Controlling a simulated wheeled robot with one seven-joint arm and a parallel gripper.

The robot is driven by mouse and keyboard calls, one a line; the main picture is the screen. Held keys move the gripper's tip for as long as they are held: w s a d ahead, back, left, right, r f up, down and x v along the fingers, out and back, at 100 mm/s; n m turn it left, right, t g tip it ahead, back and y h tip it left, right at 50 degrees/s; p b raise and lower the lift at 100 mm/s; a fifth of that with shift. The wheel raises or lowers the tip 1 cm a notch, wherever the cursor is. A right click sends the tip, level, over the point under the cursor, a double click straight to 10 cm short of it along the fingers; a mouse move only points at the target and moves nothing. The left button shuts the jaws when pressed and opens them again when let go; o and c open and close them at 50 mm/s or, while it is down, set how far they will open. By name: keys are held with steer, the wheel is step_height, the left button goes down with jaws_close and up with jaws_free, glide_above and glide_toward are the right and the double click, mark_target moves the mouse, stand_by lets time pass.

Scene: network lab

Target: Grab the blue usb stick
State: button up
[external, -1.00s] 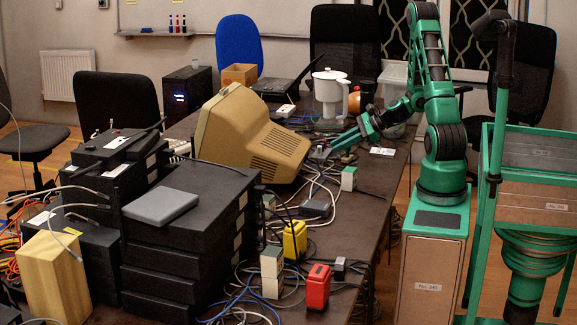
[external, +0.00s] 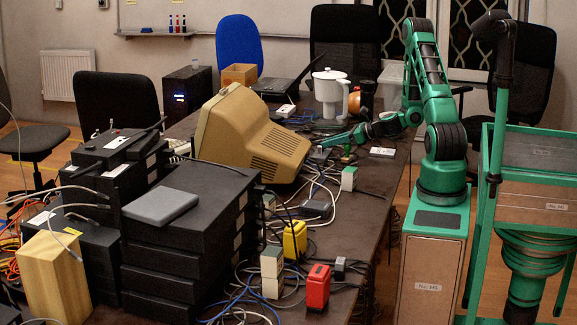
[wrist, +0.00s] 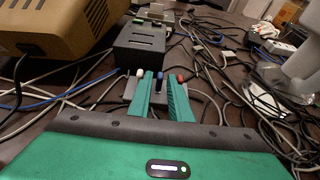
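A small blue-topped piece, which looks like the blue usb stick (wrist: 160,76), stands in the wrist view between the tips of my green fingers. A white-topped piece (wrist: 140,73) is just left of it and a red-topped one (wrist: 181,78) just right, each outside a finger. My gripper (wrist: 160,83) is open, with a finger on either side of the blue piece; I cannot tell whether they touch it. In the external view my gripper (external: 327,142) reaches left, low over the table beside the beige monitor (external: 250,135). The stick is too small to make out there.
A black box (wrist: 140,46) stands just beyond the fingertips. Loose cables (wrist: 210,60) lie around on the table. The beige monitor stands close on the left, and a white jug (external: 328,95) stands behind the arm.

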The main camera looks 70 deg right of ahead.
steer(key=shift+x, duration=1)
jaws_close()
steer(key=shift+r, duration=0.15)
